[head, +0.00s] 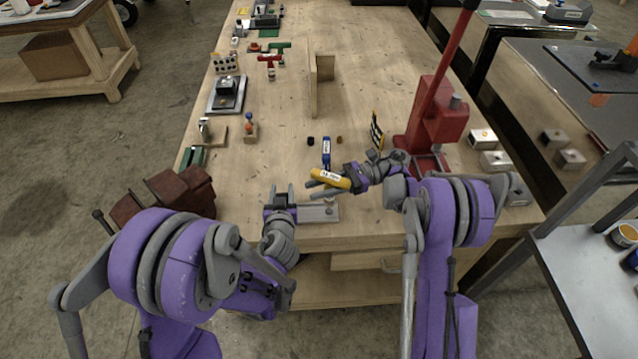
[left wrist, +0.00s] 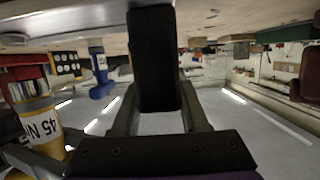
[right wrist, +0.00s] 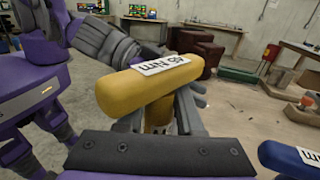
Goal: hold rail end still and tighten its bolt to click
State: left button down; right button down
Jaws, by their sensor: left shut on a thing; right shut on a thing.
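A grey metal rail end (head: 318,213) lies at the near edge of the wooden bench. My left gripper (head: 280,197) is shut on its left part. A small round grey bolt-like piece (head: 330,203) shows on the rail's right part. My right gripper (head: 346,180) is shut on a yellow tool labelled 45 Nm (head: 329,179), just above and behind the rail. The yellow tool fills the middle of the right wrist view (right wrist: 140,88) and shows at the left of the left wrist view (left wrist: 42,125). I cannot tell whether its tip touches the bolt.
A blue labelled tool (head: 326,150) stands behind the yellow one. A red press (head: 436,115) with a long lever is to the right. A dark red vise-like block (head: 165,195) is at the left edge. An upright wooden board (head: 313,85) stands farther back; the bench between is mostly clear.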

jog(key=shift+f, duration=1.8)
jog(key=m+t, duration=0.1)
jog(key=t, duration=0.1)
jog(key=m+t, duration=0.1)
jog(key=t, duration=0.1)
jog(key=m+t, duration=0.1)
jog(key=shift+w+m+t+y, duration=0.35)
jog(key=shift+m+t+y, duration=0.05)
jog(key=m+t, duration=0.2)
jog(key=t, duration=0.1)
jog(key=m+t, duration=0.1)
jog(key=t, duration=0.1)
jog(key=shift+w+h, duration=0.35)
jog(key=shift+h, duration=0.05)
jog(key=m+t+h, duration=0.1)
jog(key=t, duration=0.1)
jog(key=m+t+h, duration=0.1)
jog(key=m+t, duration=0.1)
jog(key=shift+w+d, duration=0.1)
jog(key=shift+w, duration=0.25)
jog(key=shift+w+d+m+t+h, duration=0.15)
jog(key=shift+w+m+t+h, duration=0.1)
jog(key=shift+m+t+h, duration=0.55)
jog(key=shift+w+d+m+t+h, duration=0.2)
jog(key=shift+m+t+h, duration=0.35)
jog(key=shift+t, duration=0.35)
